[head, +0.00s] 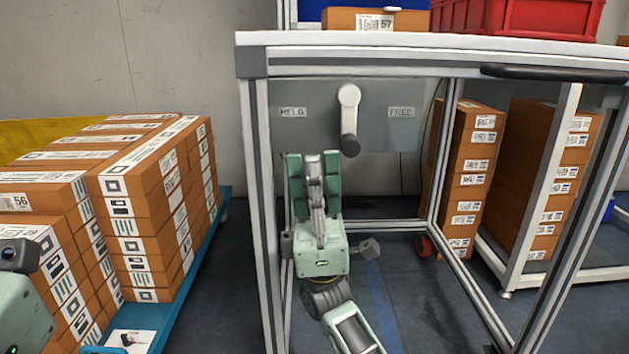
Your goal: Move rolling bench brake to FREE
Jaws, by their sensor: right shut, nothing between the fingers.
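The brake lever (348,112) is a pale handle with a dark knob (350,146) at its lower end, mounted on a grey panel (320,131) under the bench top. It hangs almost straight down, between the HELD label (292,112) on the left and the FREE label (401,112) on the right. My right gripper (313,160) points up just left of and below the knob, shut and empty. Whether it touches the knob is not clear. Part of my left gripper (20,290) shows at the left edge; its fingers are out of view.
The rolling bench (400,40) has metal legs around my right arm. Stacked cartons (150,220) stand on a blue cart (225,195) to the left. More boxes (470,170) stand behind the right legs. A red crate (530,16) sits on top. The panel right of the lever is clear.

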